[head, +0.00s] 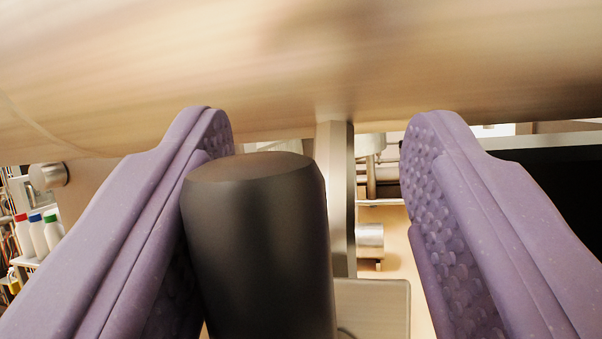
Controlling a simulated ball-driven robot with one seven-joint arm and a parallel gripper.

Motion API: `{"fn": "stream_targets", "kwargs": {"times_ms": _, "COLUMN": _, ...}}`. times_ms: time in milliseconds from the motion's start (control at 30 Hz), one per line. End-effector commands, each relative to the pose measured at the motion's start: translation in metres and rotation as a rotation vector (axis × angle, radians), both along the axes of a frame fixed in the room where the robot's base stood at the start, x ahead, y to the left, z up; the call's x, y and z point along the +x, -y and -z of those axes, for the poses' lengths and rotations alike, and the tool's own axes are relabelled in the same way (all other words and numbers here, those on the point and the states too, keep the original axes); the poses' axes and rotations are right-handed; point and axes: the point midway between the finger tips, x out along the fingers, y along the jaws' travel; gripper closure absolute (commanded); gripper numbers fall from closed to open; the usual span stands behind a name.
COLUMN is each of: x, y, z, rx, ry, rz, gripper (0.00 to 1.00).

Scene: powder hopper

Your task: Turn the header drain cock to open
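My gripper (316,140) is open, with its two purple padded fingers pointing away from me. A dark cylindrical handle (262,245) with a flat top stands between the fingers; I take it as the handle of the drain cock. It is close to the left finger and seems to touch or overlap its pad. A clear gap separates it from the right finger. The handle's lower end is cut off by the frame, and the cock's body is hidden. A large brushed metal pipe or header (300,60) runs across the top, beyond the fingertips.
A flat metal upright (341,200) drops from the header behind the handle. A grey plate (372,305) lies low behind it. Metal fittings (369,237) show further back. Bottles with coloured caps (38,235) stand on a shelf at far left. A dark panel is at right.

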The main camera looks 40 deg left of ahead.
Motion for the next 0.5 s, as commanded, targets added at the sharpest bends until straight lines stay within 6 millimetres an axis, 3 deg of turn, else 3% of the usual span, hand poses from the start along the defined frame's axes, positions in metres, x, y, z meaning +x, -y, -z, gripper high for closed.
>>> {"fn": "stream_targets", "kwargs": {"times_ms": 500, "x": -0.0014, "y": 0.0002, "z": -0.0005, "rx": -0.001, "ry": 0.002, "rz": -0.001, "gripper": 0.5}}
